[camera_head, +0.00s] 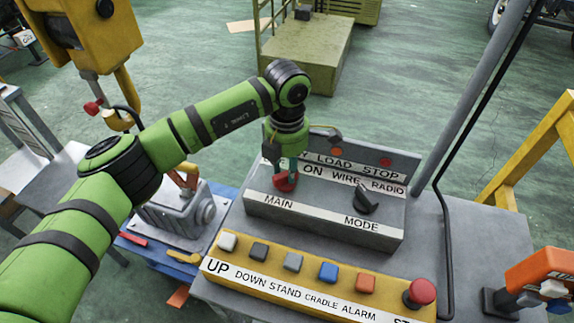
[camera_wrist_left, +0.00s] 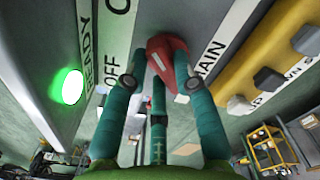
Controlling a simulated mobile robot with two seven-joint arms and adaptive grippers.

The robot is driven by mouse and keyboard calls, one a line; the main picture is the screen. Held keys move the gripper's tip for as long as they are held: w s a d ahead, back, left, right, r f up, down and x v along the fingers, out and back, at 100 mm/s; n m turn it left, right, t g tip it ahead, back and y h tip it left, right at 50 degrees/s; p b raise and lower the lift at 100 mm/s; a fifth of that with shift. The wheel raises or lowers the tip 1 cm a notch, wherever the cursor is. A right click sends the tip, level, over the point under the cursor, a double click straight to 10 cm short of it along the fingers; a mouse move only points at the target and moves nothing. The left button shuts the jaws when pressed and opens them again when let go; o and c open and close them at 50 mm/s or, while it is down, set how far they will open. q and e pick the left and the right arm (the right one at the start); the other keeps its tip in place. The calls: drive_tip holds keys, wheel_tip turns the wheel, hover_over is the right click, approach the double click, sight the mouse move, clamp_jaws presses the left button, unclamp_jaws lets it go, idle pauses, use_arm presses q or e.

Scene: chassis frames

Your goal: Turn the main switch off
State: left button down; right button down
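The main switch is a red knob (camera_head: 286,183) above the MAIN label on the grey sloped control box (camera_head: 330,220). It also shows in the left wrist view (camera_wrist_left: 165,52), between the OFF and MAIN labels. My left gripper (camera_head: 283,168) points down at the knob from above. In the wrist view its teal fingers (camera_wrist_left: 160,62) reach to both sides of the knob and appear to touch it. My right gripper is not in view.
A black mode knob (camera_head: 365,202) sits right of the main switch. A yellow button strip (camera_head: 330,295) with a red stop button (camera_head: 421,291) lies in front. A green lamp (camera_wrist_left: 70,87) glows beside READY. A grey post (camera_head: 470,100) stands at the right.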

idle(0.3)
use_arm(q)
drive_tip(key=n+b, duration=0.2)
drive_tip(key=b, duration=0.1)
drive_tip(key=shift+a+f+n, duration=0.1)
drive_tip(key=shift+f+n, duration=0.15)
drive_tip(key=shift+n, duration=0.15)
drive_tip(key=n+b, duration=0.4)
drive_tip(key=n, duration=0.1)
drive_tip(key=shift+a+n+b, duration=0.2)
drive_tip(key=shift+n+b, duration=0.1)
drive_tip(key=shift+b, duration=0.1)
drive_tip(key=n+b, duration=0.4)
drive_tip(key=n, duration=0.1)
drive_tip(key=shift+a, duration=0.15)
drive_tip(key=shift+s+a+r+n+b, duration=0.1)
drive_tip(key=shift+n+b, duration=0.55)
drive_tip(key=shift+n, duration=0.5)
drive_tip(key=shift+s+r+n+b, duration=0.1)
drive_tip(key=shift+n+b, duration=0.55)
drive_tip(key=shift+n, duration=0.5)
drive_tip(key=c, duration=1)
unclamp_jaws()
